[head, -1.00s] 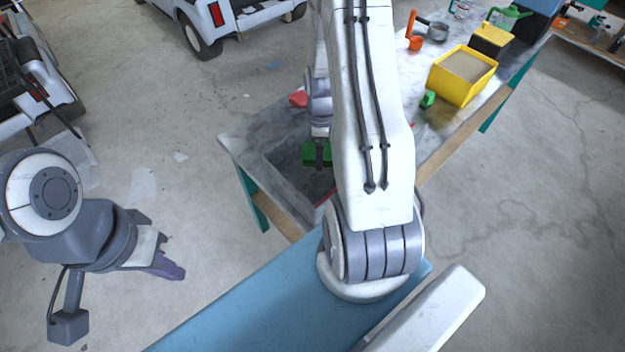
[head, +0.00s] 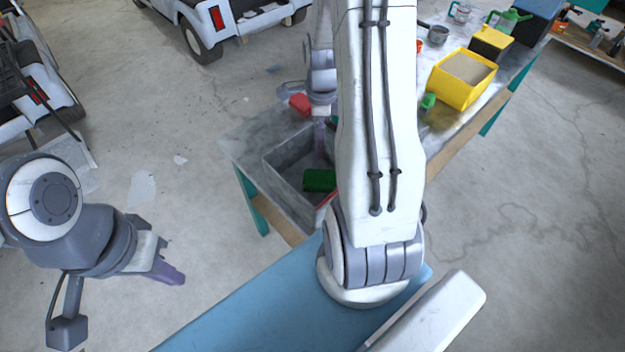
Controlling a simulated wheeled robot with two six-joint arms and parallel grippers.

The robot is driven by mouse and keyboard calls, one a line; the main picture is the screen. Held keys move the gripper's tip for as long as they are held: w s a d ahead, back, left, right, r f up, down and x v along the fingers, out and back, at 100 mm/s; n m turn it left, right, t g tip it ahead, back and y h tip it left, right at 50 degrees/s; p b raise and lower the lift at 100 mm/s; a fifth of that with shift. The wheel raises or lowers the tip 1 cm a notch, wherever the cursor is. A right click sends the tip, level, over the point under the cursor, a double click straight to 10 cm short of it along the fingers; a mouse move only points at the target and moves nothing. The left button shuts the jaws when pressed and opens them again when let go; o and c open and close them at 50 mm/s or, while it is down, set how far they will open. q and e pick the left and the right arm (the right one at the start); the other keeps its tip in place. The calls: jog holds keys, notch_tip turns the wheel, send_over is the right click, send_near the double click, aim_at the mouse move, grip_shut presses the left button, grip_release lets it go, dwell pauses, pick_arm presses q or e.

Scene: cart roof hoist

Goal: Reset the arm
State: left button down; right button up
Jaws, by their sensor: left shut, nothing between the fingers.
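My left gripper (head: 168,272) hangs over the bare floor at the left, away from the table, shut and empty. My right arm reaches across the middle of the view over the table. Its gripper (head: 320,138) is above the grey tray (head: 287,163), partly hidden behind my own arm; I cannot tell whether its fingers are open or shut. A dark green block (head: 318,180) lies in the tray, apart from and below that gripper.
A red object (head: 299,104) lies behind the tray. A yellow bin (head: 462,78), a small green block (head: 428,101), a grey cup (head: 438,35) and a green watering can (head: 508,19) stand on the table (head: 240,142). White carts (head: 225,20) stand behind.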

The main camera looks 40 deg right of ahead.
jog(key=shift+r, duration=1.75)
jog(key=s+a+r+n, duration=0.2)
jog(key=a+r+n, duration=0.1)
jog(key=a+n, duration=0.7)
jog(key=s+a+r+n, duration=0.1)
jog(key=a+r+n, duration=0.3)
jog(key=a+n, duration=0.5)
jog(key=s+a+r+n+y, duration=0.1)
jog(key=s+a+r+n, duration=0.1)
jog(key=s+a+n, duration=0.9)
jog(key=shift+s+a+n, duration=0.4)
jog(key=shift+s+n, duration=0.8)
jog(key=shift+n, duration=0.5)
